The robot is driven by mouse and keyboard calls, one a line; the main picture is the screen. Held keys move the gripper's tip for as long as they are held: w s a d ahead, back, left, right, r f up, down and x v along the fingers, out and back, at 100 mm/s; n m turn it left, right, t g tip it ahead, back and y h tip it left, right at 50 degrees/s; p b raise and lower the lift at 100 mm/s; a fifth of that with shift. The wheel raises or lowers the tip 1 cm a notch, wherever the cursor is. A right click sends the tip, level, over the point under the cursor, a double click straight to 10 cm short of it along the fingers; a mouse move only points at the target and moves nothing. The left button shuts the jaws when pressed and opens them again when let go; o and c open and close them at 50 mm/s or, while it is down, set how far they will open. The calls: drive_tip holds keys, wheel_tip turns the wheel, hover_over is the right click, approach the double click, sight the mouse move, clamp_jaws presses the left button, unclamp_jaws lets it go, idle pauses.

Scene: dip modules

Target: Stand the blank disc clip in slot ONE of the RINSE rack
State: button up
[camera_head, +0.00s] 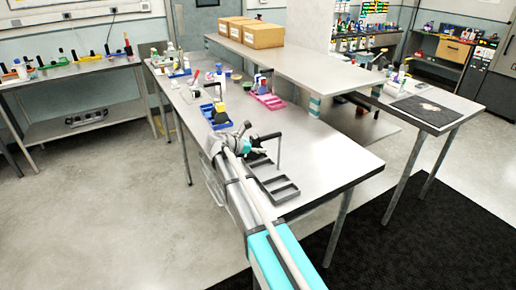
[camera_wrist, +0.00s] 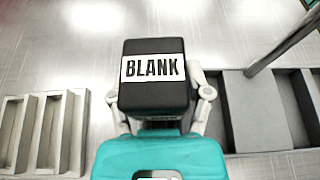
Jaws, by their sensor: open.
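The blank disc clip, a black block with a white label reading BLANK (camera_wrist: 152,67), fills the middle of the wrist view. My gripper (camera_wrist: 160,100) has one pale finger on each side of it and is open around it. The clip and my gripper hide what lies under the clip. A dark grey rack with compartments and a thin upright post (camera_wrist: 255,112) is at the right of the wrist view. In the head view a grey rack (camera_head: 291,193) lies at the table's near end, beside my gripper (camera_head: 255,147). No RINSE mark or slot number is readable.
A lighter slotted rack (camera_wrist: 75,132) is at the left of the wrist view. In the head view, a blue tray (camera_head: 222,124) and a pink tray (camera_head: 278,104) with items stand farther back. A raised shelf (camera_head: 300,75) runs along the right. The table right of the grey rack is clear.

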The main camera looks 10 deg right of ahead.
drive_tip(key=p+v, duration=0.4)
drive_tip(key=v, duration=0.8)
drive_tip(key=shift+p, duration=0.35)
